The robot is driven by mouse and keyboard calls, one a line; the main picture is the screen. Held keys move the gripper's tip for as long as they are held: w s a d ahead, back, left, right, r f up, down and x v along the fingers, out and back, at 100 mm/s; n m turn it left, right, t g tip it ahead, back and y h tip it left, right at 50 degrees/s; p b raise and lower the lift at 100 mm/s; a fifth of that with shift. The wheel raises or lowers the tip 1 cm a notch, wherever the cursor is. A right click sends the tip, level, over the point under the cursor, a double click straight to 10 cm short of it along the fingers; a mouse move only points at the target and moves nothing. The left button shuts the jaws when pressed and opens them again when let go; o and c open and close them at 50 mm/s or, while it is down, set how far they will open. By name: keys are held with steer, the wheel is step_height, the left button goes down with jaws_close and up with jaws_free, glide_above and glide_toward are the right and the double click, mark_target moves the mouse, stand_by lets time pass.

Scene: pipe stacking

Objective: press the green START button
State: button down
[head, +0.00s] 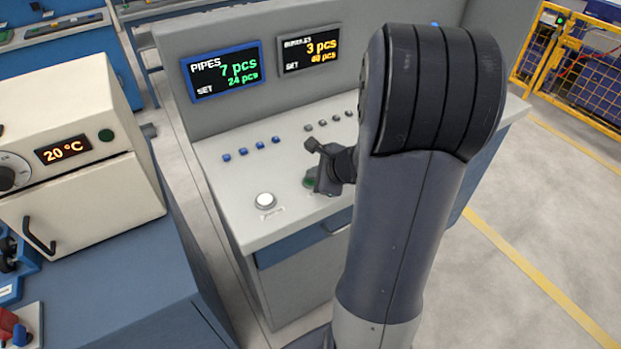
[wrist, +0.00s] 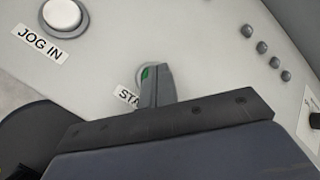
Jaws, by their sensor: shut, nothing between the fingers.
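The green START button (head: 309,184) is on the sloping grey control panel (head: 225,185), partly hidden by my gripper (head: 318,165). In the wrist view only a sliver of green (wrist: 146,73) shows beside the tip of my gripper (wrist: 156,72), with part of its label (wrist: 128,95) reading "STA". My gripper is shut and empty, its fingertips over the button. I cannot tell whether the tip touches the button.
A white JOG IN button (head: 265,201) is left of the green one. Rows of small blue buttons (head: 243,152) and grey buttons (head: 322,122) lie farther back. Two displays (head: 224,71) stand behind. A cream oven (head: 75,160) stands at left.

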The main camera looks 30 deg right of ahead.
steer(key=shift+r+p, duration=0.45)
steer(key=shift+r, duration=0.25)
step_height(320, 180, up, 5)
steer(key=p, duration=0.4)
steer(key=shift+r, duration=0.1)
stand_by(0.5)
